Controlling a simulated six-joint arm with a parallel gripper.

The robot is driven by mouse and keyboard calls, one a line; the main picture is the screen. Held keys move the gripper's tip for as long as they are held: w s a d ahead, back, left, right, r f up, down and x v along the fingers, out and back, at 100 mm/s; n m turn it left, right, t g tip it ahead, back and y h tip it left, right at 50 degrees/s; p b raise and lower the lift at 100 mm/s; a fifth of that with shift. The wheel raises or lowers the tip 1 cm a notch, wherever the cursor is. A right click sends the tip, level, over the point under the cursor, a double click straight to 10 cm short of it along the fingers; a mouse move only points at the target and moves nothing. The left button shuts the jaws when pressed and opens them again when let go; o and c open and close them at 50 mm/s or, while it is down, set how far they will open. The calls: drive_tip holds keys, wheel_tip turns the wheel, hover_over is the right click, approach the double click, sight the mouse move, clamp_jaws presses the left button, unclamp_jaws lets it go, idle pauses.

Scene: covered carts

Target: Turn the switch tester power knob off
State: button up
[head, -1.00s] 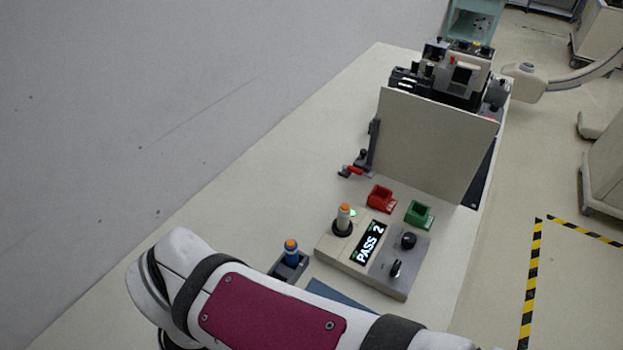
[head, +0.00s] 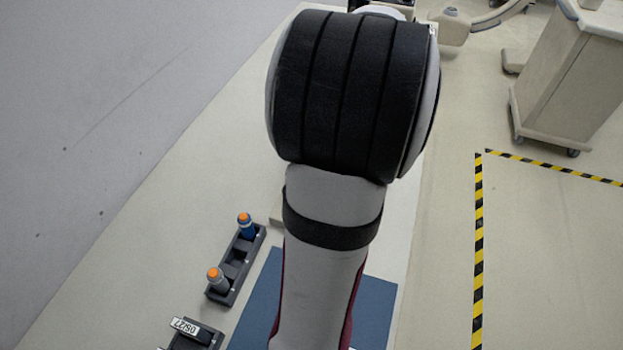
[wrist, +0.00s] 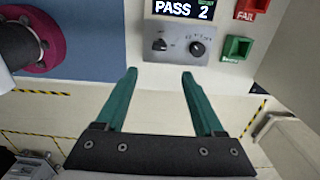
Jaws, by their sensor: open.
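The switch tester (wrist: 178,68) is a light grey panel at the top of the wrist view. Its lit display (wrist: 185,9) reads PASS 2. Below the display are two black knobs, a left knob (wrist: 159,44) with a pointer-like grip and a rounder right knob (wrist: 197,48). Their small labels are too blurred to read, so I cannot tell which is the power knob. My gripper (wrist: 159,73) is open and empty, its green fingertips below the knobs in the picture and apart from them. In the head view my arm hides the tester and the gripper.
A red FAIL bin (wrist: 251,9) and a green bin (wrist: 237,48) stand right of the tester. A blue mat (head: 375,305) lies under my arm. A dark rack (head: 236,265) holds two orange-topped switches. A pale upright panel (wrist: 292,70) is at right.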

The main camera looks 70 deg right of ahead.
wheel_tip(320, 180, down, 14)
drive_tip(key=shift+f, duration=0.1)
drive_tip(key=shift+c, duration=0.2)
clamp_jaws()
